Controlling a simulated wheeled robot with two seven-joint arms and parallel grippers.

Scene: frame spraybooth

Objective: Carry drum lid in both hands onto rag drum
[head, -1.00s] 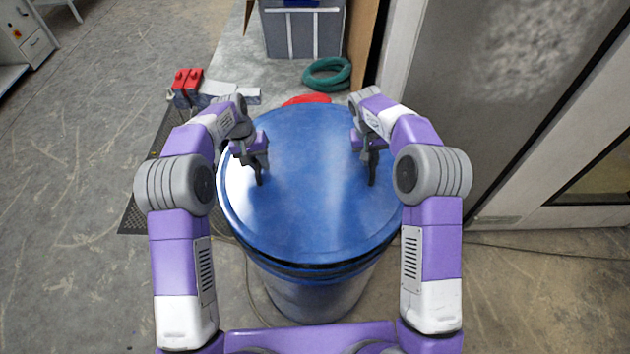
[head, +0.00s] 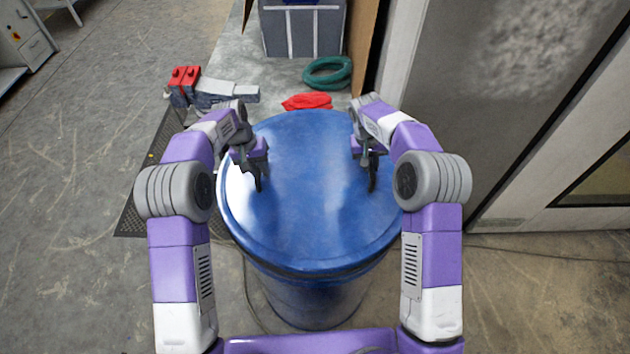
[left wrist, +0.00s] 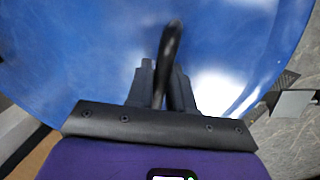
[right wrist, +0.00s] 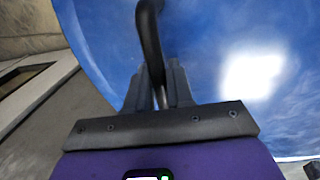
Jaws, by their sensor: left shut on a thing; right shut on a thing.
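The drum lid (head: 310,190) is a wide blue disc in the middle of the head view. It looks about level and lies over the rag drum (head: 312,302), whose blue side shows below the lid's near edge. The lid hides the drum's mouth, and I cannot tell whether lid and rim touch. My left gripper (head: 256,178) is shut on a dark handle (left wrist: 172,50) on the lid's left side. My right gripper (head: 371,178) is shut on the matching dark handle (right wrist: 150,45) on the right side.
A red cloth (head: 307,101) and a coiled green hose (head: 328,72) lie behind the drum. A grey bin (head: 303,30) stands further back. Red-topped items (head: 184,80) sit at back left beside a dark perforated mat (head: 142,195). A grey booth wall (head: 450,90) rises at right.

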